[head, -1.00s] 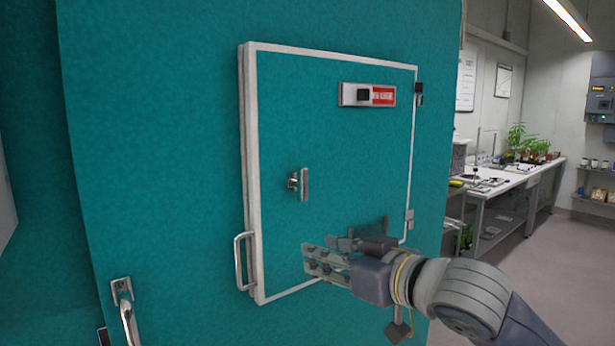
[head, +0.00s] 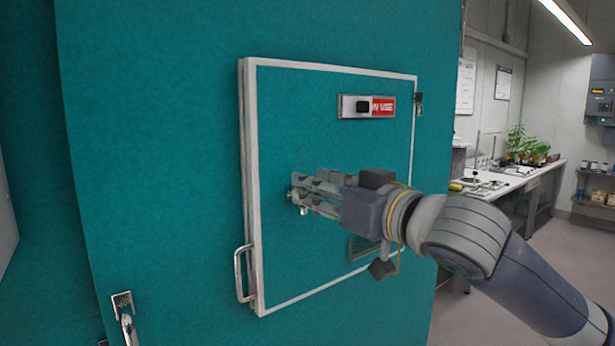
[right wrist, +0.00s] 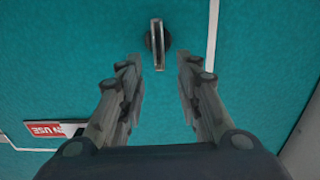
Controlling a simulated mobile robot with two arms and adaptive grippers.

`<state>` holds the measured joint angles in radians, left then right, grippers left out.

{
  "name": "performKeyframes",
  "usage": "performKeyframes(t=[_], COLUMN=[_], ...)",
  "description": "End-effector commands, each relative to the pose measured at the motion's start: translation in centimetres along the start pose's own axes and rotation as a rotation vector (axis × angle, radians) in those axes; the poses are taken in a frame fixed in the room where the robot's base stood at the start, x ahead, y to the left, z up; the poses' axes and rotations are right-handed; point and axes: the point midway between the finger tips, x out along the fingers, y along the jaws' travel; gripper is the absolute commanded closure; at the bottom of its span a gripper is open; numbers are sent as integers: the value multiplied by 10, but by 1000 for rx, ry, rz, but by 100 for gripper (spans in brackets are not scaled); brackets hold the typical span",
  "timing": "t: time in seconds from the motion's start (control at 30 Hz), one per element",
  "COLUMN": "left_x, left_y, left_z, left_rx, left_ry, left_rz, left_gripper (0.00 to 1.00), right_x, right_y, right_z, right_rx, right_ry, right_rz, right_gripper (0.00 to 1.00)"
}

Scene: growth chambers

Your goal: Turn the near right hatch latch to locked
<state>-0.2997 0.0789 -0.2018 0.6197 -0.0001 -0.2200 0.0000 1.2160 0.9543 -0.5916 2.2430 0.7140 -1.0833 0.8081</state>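The hatch latch (right wrist: 158,45) is a small metal handle on a dark round base, fixed to the teal hatch door (head: 330,270). In the right wrist view the handle stands lengthwise between my fingers, near the tips, with a gap on both sides. In the head view my gripper hides most of the latch, and only small bits show at the fingertips. My right gripper (head: 304,192) is open and points at the latch; its two fingers (right wrist: 159,68) are spread and hold nothing. My left gripper is not in view.
A sliding sign (head: 370,106) with a red "IN USE" field is on the upper door. A pull handle (head: 243,274) is at the lower left of the white frame. Another handle (head: 124,315) is further down left. A bench (head: 510,185) with plants stands at the right.

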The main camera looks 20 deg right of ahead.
Motion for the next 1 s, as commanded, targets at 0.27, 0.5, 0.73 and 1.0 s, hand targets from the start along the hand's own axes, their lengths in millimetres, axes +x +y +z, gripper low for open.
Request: performKeyframes(t=[0.27,0.5,0.73,1.0], left_x=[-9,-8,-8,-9], left_y=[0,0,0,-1], left_z=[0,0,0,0], left_rx=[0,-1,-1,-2], left_ry=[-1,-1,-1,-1], left_rz=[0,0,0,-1], left_gripper=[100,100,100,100], right_x=[27,29,29,29], right_y=[0,0,0,0], right_z=[0,0,0,0], right_rx=[0,0,0,-7], right_ry=[-1,0,0,-1], right_rz=[1,0,0,0], right_gripper=[68,68,100,100])
